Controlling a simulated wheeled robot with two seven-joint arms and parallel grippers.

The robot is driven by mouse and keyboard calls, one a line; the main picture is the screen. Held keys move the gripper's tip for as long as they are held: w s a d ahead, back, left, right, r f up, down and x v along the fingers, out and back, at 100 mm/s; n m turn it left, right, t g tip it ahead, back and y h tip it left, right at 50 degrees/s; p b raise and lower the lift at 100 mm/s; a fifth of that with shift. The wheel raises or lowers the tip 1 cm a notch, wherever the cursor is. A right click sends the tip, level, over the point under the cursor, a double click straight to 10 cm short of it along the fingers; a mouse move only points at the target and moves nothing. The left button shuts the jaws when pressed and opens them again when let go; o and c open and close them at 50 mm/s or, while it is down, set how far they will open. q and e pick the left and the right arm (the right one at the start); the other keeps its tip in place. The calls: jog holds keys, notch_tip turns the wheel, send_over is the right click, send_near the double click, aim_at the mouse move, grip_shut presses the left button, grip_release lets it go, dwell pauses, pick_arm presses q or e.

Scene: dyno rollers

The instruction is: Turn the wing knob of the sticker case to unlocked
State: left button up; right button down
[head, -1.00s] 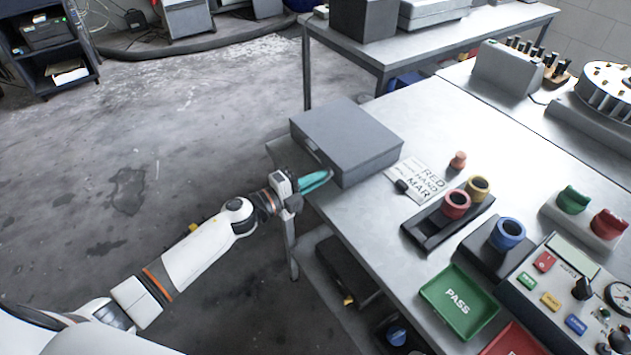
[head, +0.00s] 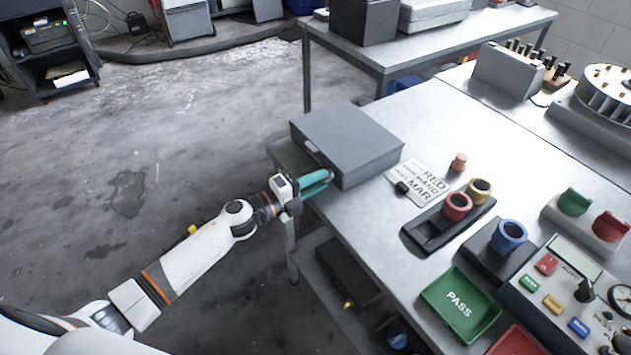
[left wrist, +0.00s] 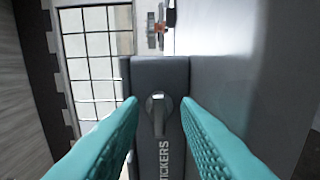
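The sticker case is a grey box (head: 347,135) at the table's left edge. In the left wrist view its dark front (left wrist: 160,75) carries the lettering "STICKERS". A silver wing knob (left wrist: 158,113) sits on that front, its wing roughly in line with the lettering's length. My left gripper (head: 329,179) is at the case's front in the head view. Its teal fingers (left wrist: 160,105) are open, one on each side of the knob in the wrist view, with gaps showing between. Contact with the knob cannot be seen. My right gripper is out of view.
A lettered card (head: 424,180) lies right of the case. Open floor lies left of the table.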

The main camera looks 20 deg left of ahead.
pick_arm(q)
jog(key=b+v, duration=0.2)
jog(key=v, duration=1)
dwell(0.3)
jog(key=s+a+f+n+y+p, duration=0.1)
jog(key=a+f+n+y, duration=0.25)
jog(key=f, duration=0.35)
jog(key=s+a+f+n+g+y, duration=0.1)
jog(key=a+f+n+y, duration=0.1)
jog(key=f+n, duration=0.45)
jog(key=s+a+f+n+y+p, duration=0.1)
jog(key=a+f+n+y, duration=0.15)
jog(key=f, duration=0.65)
jog(key=s+f+n+g+y, duration=0.2)
jog(key=s+f+n+g, duration=0.15)
jog(key=s+f, duration=0.55)
jog(key=s+d+f+n+g, duration=0.2)
jog(key=s+f, duration=0.3)
jog(key=s, duration=0.4)
jog(key=s+d+f+n+g+p, duration=0.1)
jog(key=s+d+f+n+g, duration=0.2)
jog(key=s+f, duration=0.3)
jog(key=s+d+f+n+g+y+p, duration=0.1)
jog(key=s+d+f+n+g, duration=0.1)
jog(key=s, duration=1.1)
notch_tip(320, 180, down, 4)
jog(key=d+g, duration=0.1)
jog(key=d, duration=0.1)
jog(key=shift+s+d+r+g, duration=0.25)
jog(key=shift+g, duration=0.1)
